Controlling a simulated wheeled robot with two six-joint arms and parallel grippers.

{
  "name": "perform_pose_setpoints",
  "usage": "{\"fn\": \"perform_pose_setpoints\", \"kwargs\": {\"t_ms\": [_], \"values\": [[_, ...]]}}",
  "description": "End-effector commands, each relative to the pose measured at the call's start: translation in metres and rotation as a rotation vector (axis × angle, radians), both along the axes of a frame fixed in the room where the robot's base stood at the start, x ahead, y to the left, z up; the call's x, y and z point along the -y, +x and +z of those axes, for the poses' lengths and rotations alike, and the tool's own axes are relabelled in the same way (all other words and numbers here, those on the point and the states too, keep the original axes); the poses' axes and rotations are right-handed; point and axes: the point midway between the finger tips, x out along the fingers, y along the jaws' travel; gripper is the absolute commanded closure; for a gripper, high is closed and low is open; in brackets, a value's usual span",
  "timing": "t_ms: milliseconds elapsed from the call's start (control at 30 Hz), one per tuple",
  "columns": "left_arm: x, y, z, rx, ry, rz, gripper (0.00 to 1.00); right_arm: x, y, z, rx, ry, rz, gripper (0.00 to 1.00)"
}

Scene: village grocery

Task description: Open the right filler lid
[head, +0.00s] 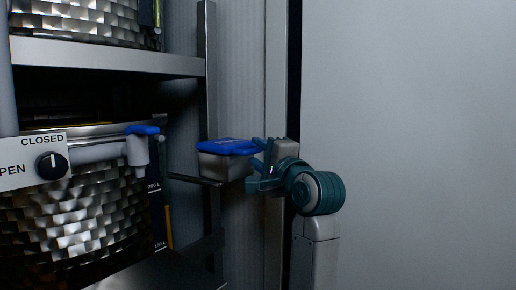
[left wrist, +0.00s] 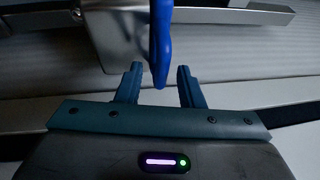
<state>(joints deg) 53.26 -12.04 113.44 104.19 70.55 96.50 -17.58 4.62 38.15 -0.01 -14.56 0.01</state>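The filler lid (head: 228,147) is a blue lid lying flat on a grey metal filler box (head: 222,168) that sticks out right of centre in the head view. It looks closed. My left gripper (head: 257,165) is at the right side of the box, its fingers pointing left. In the left wrist view the gripper (left wrist: 160,70) is open, and the blue lid (left wrist: 160,40), seen edge-on, reaches in between the fingertips. I cannot tell whether the fingers touch it. My right gripper is not in view.
Metal drums (head: 75,225) in a rack stand at the left, with a blue-handled tap (head: 142,131) and an OPEN/CLOSED knob (head: 52,166). A rack post (head: 208,80) stands just behind the filler box. A plain pale panel (head: 420,130) fills the right.

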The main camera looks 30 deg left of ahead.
Motion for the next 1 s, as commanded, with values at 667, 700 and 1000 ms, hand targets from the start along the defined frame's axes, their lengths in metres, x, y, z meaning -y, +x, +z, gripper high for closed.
{"fn": "perform_pose_setpoints", "kwargs": {"t_ms": [667,700,1000], "values": [[-0.005,0.003,0.000,0.000,-0.001,0.000,1.00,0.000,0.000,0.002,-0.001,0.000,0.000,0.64],[-0.005,0.003,0.000,0.000,-0.001,0.000,1.00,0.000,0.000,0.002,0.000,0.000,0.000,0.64],[-0.005,0.013,0.008,-0.003,-0.030,-0.001,1.00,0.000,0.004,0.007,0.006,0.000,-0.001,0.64]]}}
